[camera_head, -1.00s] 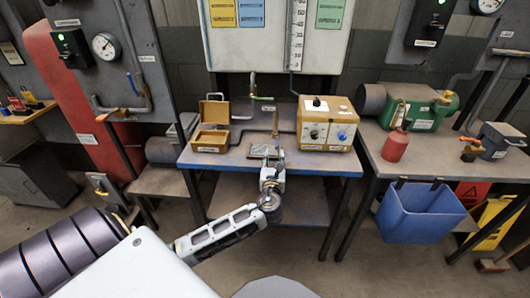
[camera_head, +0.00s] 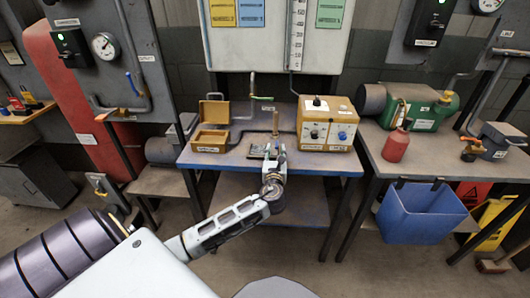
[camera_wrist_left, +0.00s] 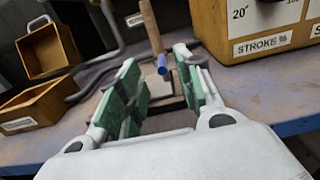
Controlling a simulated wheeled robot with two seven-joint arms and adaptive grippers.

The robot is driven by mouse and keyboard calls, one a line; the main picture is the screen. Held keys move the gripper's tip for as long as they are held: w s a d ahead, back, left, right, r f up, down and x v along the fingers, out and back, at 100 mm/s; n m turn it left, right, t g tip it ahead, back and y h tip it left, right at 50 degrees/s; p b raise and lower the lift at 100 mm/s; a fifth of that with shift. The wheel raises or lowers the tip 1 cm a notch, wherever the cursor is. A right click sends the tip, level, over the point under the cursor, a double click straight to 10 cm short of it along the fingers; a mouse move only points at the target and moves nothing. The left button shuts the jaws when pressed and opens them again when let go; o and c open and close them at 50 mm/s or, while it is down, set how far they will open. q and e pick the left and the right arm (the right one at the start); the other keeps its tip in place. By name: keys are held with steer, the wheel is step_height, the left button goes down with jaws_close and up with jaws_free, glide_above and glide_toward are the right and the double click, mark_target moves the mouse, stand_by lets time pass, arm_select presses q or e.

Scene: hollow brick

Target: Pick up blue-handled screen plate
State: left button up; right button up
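A dark flat plate (camera_head: 258,151) lies on the middle table, partly hidden by my left gripper (camera_head: 275,156) in the head view. A wooden upright handle (camera_head: 275,122) stands just behind the gripper. In the left wrist view, the wooden handle (camera_wrist_left: 151,28) comes down to a small blue end (camera_wrist_left: 162,65) above a dark base. My left gripper (camera_wrist_left: 158,68) shows there with its two green-padded fingers apart, one on each side of the blue end. Nothing is visibly clamped, and contact cannot be told. My right gripper is in neither view.
An open wooden box (camera_head: 210,140) stands left on the table (camera_head: 325,162). A tan control box (camera_head: 328,124) stands close on the right. A grey panel (camera_head: 280,50) rises behind. A blue bin (camera_head: 420,212) hangs from the right-hand table.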

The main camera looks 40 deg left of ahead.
mark_target(276, 148)
arm_select(q)
steer(key=shift+x, duration=1.2)
steer(key=shift+w+a+f, duration=0.1)
steer(key=shift+w, duration=0.25)
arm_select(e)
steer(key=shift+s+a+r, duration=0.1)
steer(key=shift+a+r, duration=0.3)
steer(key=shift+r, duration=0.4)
arm_select(q)
steer(key=shift+c, duration=0.2)
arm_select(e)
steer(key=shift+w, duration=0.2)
arm_select(q)
jaws_close()
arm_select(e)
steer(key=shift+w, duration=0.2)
